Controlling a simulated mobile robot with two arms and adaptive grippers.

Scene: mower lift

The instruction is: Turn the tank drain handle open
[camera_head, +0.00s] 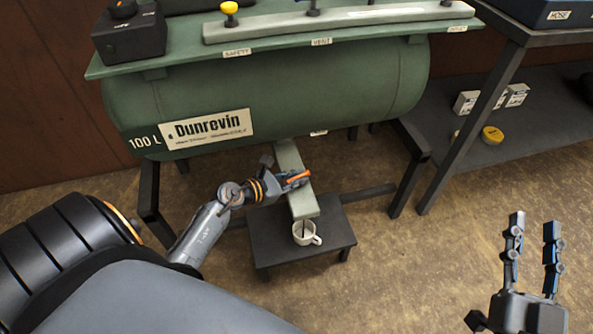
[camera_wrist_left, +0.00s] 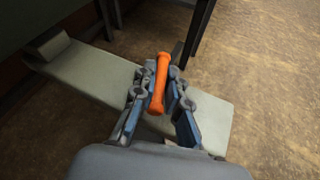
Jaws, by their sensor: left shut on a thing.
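The green tank (camera_head: 300,95) stands on dark legs and carries a "Dunrevin" label. Below it a pale green-grey bar (camera_head: 290,165) slopes down toward the front; it also shows in the left wrist view (camera_wrist_left: 95,80). The orange drain handle (camera_head: 299,176) is over this bar. My left gripper (camera_head: 293,180) is shut on the handle. In the left wrist view the handle (camera_wrist_left: 160,82) stands between the two fingers. My right gripper (camera_head: 530,238) is open and empty at the lower right, well away from the tank.
A white mug (camera_head: 305,233) stands on a low dark stool (camera_head: 268,238) under the bar's front end. A dark shelf table (camera_head: 500,75) stands at the right, with small boxes and a yellow round item (camera_head: 492,135) on its lower shelf. The floor at front right is clear.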

